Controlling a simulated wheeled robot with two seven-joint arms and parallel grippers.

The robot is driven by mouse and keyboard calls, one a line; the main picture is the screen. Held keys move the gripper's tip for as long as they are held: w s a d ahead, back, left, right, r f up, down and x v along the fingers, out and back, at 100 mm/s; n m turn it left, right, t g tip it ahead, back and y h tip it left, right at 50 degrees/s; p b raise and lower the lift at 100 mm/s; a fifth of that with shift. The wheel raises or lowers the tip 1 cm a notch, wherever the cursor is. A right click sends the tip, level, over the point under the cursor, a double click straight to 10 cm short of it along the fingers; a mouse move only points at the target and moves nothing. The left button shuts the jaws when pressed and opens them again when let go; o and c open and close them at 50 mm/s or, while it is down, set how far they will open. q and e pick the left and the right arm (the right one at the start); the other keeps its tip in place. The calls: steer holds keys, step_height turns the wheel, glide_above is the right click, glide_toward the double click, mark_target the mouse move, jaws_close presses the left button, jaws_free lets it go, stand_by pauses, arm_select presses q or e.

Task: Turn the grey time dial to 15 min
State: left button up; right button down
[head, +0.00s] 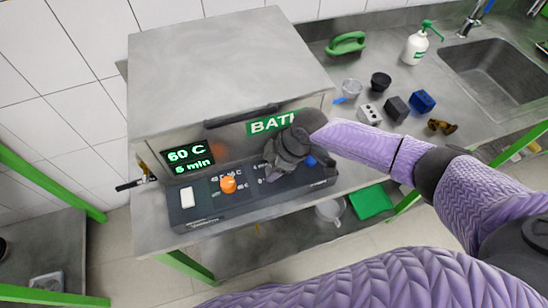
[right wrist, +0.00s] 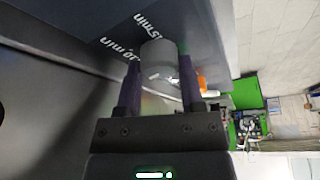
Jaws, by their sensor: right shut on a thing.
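The bath unit's display (head: 188,158) reads 60 C and what looks like 6 min. The grey time dial (right wrist: 160,55) sits on the dark control panel (right wrist: 85,30), between the two fingers of my right gripper (right wrist: 160,78). Those fingers are shut on the dial's sides. The printed labels 15 min and 10 min show on the panel beside it. In the head view my right gripper (head: 290,150) covers the dial, and its pointer direction cannot be made out. My left gripper is not in view.
An orange knob (head: 228,184), a white switch (head: 187,196) and a blue button (head: 310,161) are on the panel. A handle (head: 240,116) runs above it. Cups, small blocks (head: 396,108), a bottle (head: 415,45) and a sink (head: 495,70) are on the right.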

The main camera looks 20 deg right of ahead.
steer(key=m+p, duration=0.2)
steer(key=m+t+h+p, duration=0.1)
steer(key=m+p, duration=0.3)
steer(key=shift+a+r+t, duration=0.1)
steer(key=shift+r+t, duration=0.15)
steer(key=shift+t, duration=0.15)
steer(key=m+p, duration=0.1)
steer(key=m, duration=0.1)
steer(key=m+h+p, duration=0.1)
steer(key=m+p, duration=0.1)
steer(key=shift+a+t+h, duration=0.1)
steer(key=shift+t+h, duration=0.2)
steer(key=shift+t, duration=0.1)
steer(key=m+h, duration=0.1)
steer(key=m, duration=0.1)
steer(key=shift+f+m+p, duration=0.15)
steer(key=shift+m+p, duration=0.25)
steer(key=shift+m+h, duration=0.4)
steer(key=shift+m, duration=0.5)
steer(key=m+h, duration=0.1)
steer(key=m, duration=0.1)
steer(key=shift+f+m, duration=0.15)
steer(key=shift+m, duration=0.25)
steer(key=m+h+b, duration=0.1)
steer(key=m, duration=0.2)
steer(key=shift+g+b, duration=0.3)
steer(key=shift+m+g+h+b, duration=0.55)
steer(key=shift+m+b, duration=0.2)
steer(key=shift+m, duration=1.25)
